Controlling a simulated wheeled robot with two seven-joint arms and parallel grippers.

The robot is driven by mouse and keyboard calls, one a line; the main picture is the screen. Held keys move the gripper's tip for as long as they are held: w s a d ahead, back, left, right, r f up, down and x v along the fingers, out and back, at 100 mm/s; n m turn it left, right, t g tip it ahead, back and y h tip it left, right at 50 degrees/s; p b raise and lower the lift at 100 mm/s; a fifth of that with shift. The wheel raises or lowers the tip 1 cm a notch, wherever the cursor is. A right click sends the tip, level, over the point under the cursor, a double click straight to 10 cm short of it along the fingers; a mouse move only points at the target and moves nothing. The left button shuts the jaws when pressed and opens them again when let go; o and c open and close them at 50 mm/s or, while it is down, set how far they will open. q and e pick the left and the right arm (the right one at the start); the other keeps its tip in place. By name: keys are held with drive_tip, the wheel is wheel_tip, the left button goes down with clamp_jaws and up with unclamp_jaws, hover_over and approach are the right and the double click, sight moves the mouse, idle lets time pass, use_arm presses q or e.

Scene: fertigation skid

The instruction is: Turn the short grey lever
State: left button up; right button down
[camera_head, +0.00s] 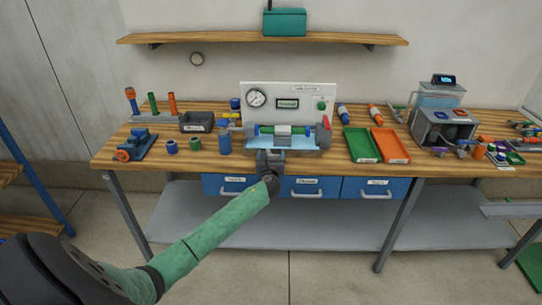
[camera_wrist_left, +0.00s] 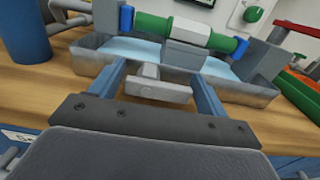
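In the left wrist view, a short light-grey lever (camera_wrist_left: 160,89) sticks out at the front of the metal tray (camera_wrist_left: 245,88), below the green pipe (camera_wrist_left: 150,24) with its grey middle block. My left gripper (camera_wrist_left: 160,88) is open, one finger on each side of the lever. I cannot tell whether either finger touches it. In the head view my left gripper (camera_head: 270,158) is at the front of the test rig (camera_head: 290,97), near the bench edge, and hides the lever there. My right gripper is not in view.
The rig has a gauge (camera_head: 256,97) and a red handle (camera_head: 326,122). A blue cylinder (camera_head: 224,142) stands left of it. Green (camera_head: 361,145) and orange (camera_head: 390,145) trays lie to the right. Blue drawers (camera_head: 303,187) sit under the wooden bench top (camera_head: 215,162).

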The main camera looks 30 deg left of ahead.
use_arm(q)
drive_tip(key=c, duration=0.6)
